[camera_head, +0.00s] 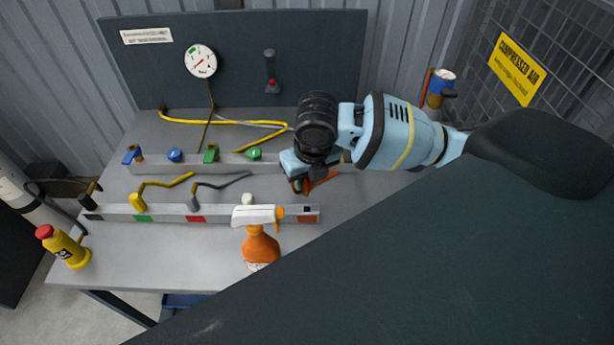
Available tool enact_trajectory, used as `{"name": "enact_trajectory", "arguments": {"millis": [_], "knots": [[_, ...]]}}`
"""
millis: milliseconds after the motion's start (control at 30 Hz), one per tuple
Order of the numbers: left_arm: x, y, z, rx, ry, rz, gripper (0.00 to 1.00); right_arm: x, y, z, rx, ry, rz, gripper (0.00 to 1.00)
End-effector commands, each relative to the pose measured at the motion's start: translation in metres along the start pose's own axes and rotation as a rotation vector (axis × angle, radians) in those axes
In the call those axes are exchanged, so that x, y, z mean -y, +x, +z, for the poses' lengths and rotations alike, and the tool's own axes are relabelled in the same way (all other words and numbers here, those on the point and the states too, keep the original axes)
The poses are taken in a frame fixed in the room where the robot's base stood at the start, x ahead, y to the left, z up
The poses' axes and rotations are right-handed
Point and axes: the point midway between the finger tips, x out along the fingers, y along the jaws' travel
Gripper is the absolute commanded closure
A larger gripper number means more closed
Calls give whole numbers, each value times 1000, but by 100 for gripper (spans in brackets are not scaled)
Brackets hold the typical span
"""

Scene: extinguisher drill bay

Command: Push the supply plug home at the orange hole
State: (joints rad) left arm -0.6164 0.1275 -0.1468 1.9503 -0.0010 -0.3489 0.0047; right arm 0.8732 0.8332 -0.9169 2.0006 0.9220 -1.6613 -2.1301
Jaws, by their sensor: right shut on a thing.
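My right gripper (299,184) comes in from the right and points down at the right part of the back rail (235,161). It is shut on what looks like the supply plug, mostly hidden by the gripper and wrist. An orange part (320,182) shows just beside the fingertips, at the rail's right part. My left gripper is not in view.
The back rail carries blue and green fittings (211,153). The front rail (165,214) holds plugs with hoses. A spray bottle (261,248) stands before it, with a yellow bottle (70,249) at left. A gauge (201,61) hangs on the back panel. A dark surface fills the lower right.

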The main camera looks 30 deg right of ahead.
Motion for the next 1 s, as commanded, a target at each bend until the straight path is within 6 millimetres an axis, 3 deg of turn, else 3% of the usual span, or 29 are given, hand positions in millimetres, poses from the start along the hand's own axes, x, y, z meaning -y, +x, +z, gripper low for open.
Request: {"name": "enact_trajectory", "arguments": {"millis": [600,1000], "knots": [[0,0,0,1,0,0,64,0,35,-7,-1,1,0,99],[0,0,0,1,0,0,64,0,37,-7,0,1,0,99]]}}
